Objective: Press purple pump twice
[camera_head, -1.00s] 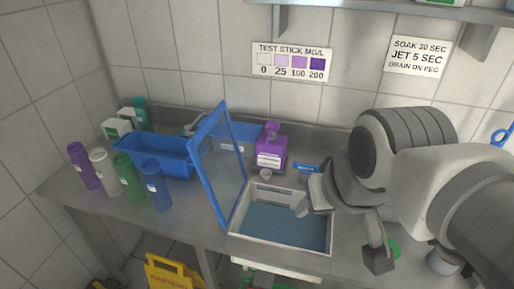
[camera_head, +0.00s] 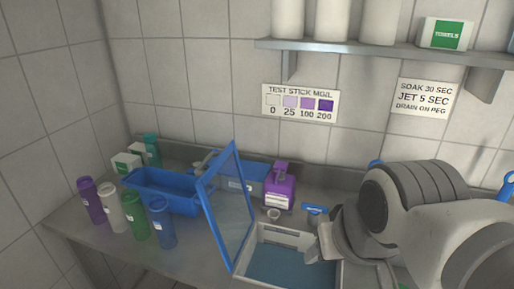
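The purple pump bottle (camera_head: 280,193) stands upright at the back of the steel counter, behind the sink basin. It has a pale label and a purple pump head (camera_head: 281,167) on top. My gripper (camera_head: 350,262) is to the right of and nearer than the bottle, over the right side of the basin, apart from the pump. One pale finger shows over the basin's edge; the other is cut off by the bottom of the picture. The fingers stood wide apart in the earlier frame, and no held object shows.
A blue-framed clear panel (camera_head: 228,205) stands upright left of the water-filled basin (camera_head: 285,268). A blue tub (camera_head: 165,192) and several coloured bottles stand at left. A small blue-handled item (camera_head: 314,209) lies right of the pump. A shelf (camera_head: 380,52) hangs above.

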